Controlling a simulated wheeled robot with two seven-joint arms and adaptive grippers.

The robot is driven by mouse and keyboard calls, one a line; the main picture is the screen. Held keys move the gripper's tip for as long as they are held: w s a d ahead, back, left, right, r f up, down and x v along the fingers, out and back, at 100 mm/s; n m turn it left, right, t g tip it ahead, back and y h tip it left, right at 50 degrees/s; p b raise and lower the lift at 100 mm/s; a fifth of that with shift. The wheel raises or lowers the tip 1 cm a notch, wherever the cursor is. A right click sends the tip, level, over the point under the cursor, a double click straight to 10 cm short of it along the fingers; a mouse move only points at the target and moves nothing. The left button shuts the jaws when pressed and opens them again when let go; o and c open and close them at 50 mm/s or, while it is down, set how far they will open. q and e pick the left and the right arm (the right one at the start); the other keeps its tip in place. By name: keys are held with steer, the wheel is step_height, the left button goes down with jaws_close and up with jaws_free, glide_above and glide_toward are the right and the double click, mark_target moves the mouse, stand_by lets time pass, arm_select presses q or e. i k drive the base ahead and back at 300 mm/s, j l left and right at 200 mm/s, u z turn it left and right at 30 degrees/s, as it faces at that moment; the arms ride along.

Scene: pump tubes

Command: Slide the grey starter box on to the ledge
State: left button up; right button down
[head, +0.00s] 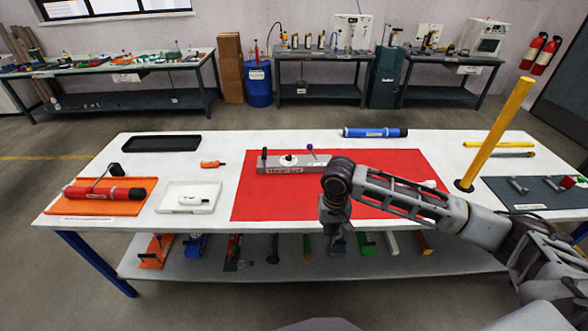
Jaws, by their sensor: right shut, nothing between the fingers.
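The grey starter box (300,168) lies on the red mat (262,205) on the white table. It is long and low, with a red label on its front, a dark upright at its left end, a white disc on top and a lever with a purple knob. My right gripper (337,240) points down at the table's front edge, nearer to me than the box and right of its middle. It is apart from the box, shut and empty. My right wrist is close to the box's right end in the picture and may hide part of it. I cannot tell which surface is the ledge. My left gripper is out of view.
An orange tray (95,208) with a red cylinder and a white tray (165,205) stand left. A black tray (160,138), an orange tool (212,164) and a blue cylinder (375,132) lie around the mat. A yellow post (497,130) rises right. The lower shelf (200,268) holds several tools.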

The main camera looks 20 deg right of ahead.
mark_target(266, 164)
steer(key=i, duration=1.2)
